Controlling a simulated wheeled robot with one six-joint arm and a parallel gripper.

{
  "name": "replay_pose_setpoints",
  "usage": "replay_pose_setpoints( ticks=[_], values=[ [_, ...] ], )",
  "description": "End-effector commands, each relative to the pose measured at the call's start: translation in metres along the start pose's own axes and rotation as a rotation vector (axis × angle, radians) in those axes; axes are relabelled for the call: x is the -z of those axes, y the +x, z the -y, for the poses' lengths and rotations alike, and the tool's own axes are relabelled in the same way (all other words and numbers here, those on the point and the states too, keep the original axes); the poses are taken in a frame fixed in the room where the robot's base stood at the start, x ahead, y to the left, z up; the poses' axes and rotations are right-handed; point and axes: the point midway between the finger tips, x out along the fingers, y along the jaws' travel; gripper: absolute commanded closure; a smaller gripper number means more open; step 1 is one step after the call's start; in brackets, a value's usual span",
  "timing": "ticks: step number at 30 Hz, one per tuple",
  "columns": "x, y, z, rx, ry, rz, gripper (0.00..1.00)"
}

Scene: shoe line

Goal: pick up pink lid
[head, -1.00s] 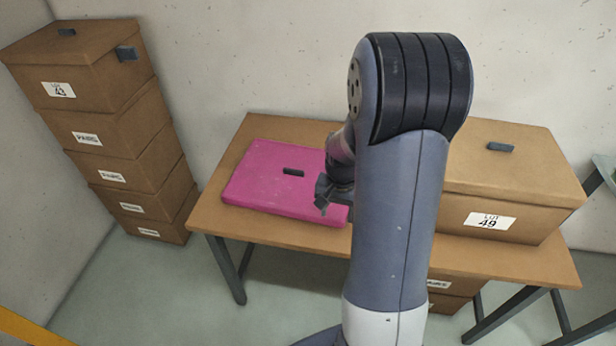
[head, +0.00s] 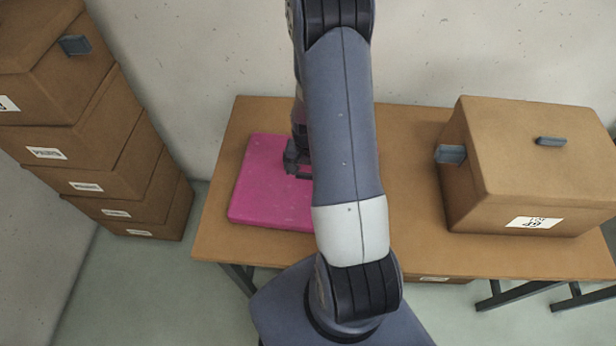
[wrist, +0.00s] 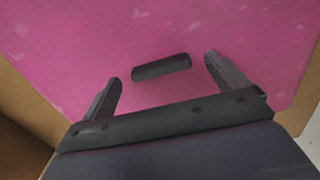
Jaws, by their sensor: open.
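The pink lid (head: 264,200) lies flat on the brown table, left of its middle, in the head view. My arm covers its right part there. In the wrist view the pink lid (wrist: 70,50) fills most of the picture, with its dark grey handle (wrist: 161,67) near the middle. My gripper (wrist: 162,78) is open and empty, one finger on each side of the handle's ends and a little nearer the camera. In the head view my gripper (head: 297,170) is over the lid, partly hidden by my arm. I cannot tell its exact height.
A lidded brown box (head: 500,190) with a grey handle stands on the right of the table (head: 410,150). A tall stack of brown boxes (head: 100,165) stands on the floor at the left. A white wall is behind. Bare tabletop lies between lid and box.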

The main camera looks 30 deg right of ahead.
Motion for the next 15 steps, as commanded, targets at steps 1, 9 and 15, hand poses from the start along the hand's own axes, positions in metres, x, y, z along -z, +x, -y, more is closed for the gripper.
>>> replay_pose_setpoints(
  ticks=[1,9,15],
  values=[
    [-0.0004,0.0035,0.0000,-0.001,0.000,0.002,0.06],
    [0.0000,0.0085,0.0003,0.000,0.000,-0.001,0.06],
    [0.0000,0.0083,0.0003,0.000,0.000,0.000,0.17]
  ],
)
